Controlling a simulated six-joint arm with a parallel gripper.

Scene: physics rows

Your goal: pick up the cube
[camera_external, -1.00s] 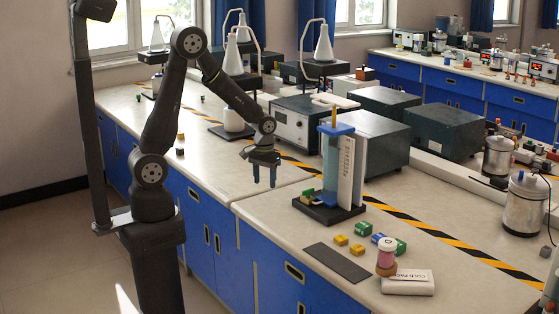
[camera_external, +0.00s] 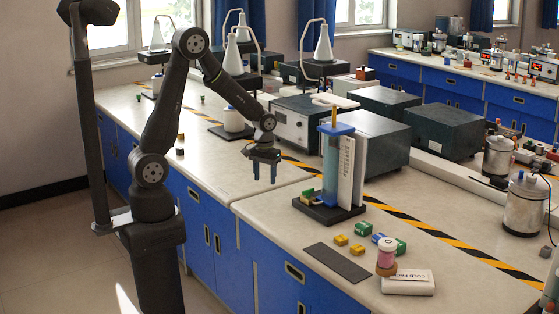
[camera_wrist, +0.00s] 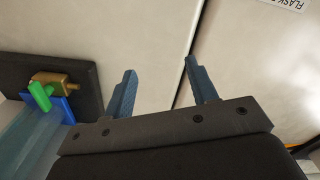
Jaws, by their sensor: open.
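My gripper (camera_external: 264,181) hangs open and empty above the bench, left of the blue-topped stand. Its two blue fingers also show apart in the wrist view (camera_wrist: 160,68), with only pale bench top and a dark seam between and beyond them. Several small blocks lie on the near bench, right of my gripper: a yellow one (camera_external: 341,240), another yellow one (camera_external: 357,250), a green one (camera_external: 363,229), a blue one (camera_external: 378,238) and a larger green one (camera_external: 401,247). I cannot tell which of them is the cube.
The stand with a clear column (camera_external: 330,212) rises between my gripper and the blocks. A dark flat strip (camera_external: 337,262), a pink-banded jar (camera_external: 386,258) and a white pack (camera_external: 408,284) lie near the blocks. A grey instrument box (camera_external: 300,125) stands behind my gripper.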

